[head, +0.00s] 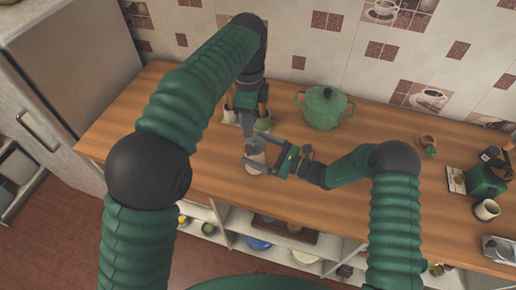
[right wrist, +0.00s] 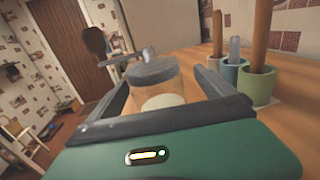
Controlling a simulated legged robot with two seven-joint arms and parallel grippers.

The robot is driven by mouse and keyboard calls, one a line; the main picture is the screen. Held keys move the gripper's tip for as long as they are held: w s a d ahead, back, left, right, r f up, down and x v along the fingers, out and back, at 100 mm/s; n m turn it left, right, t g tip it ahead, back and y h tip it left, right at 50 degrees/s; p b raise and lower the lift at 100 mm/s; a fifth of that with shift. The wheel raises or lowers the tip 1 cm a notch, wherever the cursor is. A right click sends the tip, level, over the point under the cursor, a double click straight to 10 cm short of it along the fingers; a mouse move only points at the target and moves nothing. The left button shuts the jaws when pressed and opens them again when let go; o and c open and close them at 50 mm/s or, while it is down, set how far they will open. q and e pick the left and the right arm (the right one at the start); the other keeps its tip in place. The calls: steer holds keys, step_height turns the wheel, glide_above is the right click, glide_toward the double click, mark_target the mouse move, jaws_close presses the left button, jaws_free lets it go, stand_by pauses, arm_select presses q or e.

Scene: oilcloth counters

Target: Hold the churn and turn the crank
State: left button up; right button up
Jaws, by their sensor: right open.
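The churn, a clear jar with a grey lid, stands upright on the wooden counter in the head view (head: 256,157) and in the right wrist view (right wrist: 160,88). Its crank (right wrist: 118,59) extends from the top of the lid to a dark brown knob (right wrist: 95,41). My right gripper (head: 262,160) is open, with one finger on each side of the jar; contact is not clear. My left gripper (head: 246,128) points down just behind the churn, in front of the cups. Its fingers overlap in the head view, so their opening is unclear, and it hides part of the crank area.
Small cups with upright handles stand behind the churn, among them a green cup (right wrist: 258,86) and a blue one (right wrist: 233,70). A green lidded pot (head: 324,108) is to their right. A small brown cup (head: 428,141) and a green appliance (head: 487,180) stand farther right. Counter between is clear.

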mark_target(250, 147)
steer(key=shift+a, duration=0.5)
steer(key=c, duration=1)
steer(key=shift+d, duration=0.3)
steer(key=c, duration=0.7)
arm_select(q)
steer(key=shift+a, duration=0.3)
arm_select(e)
jaws_close()
arm_select(q)
steer(key=shift+o, duration=0.4)
arm_select(e)
steer(key=shift+s, duration=0.1)
arm_select(q)
steer(key=n+h, duration=0.1)
steer(key=n, duration=0.1)
steer(key=f+n+h, duration=0.1)
steer(key=n, duration=0.1)
steer(key=shift+s+d, duration=0.1)
steer(key=shift+s, duration=0.05)
step_height(250, 147, down, 10)
steer(key=shift+r, duration=0.15)
arm_select(e)
steer(key=shift+a, duration=0.1)
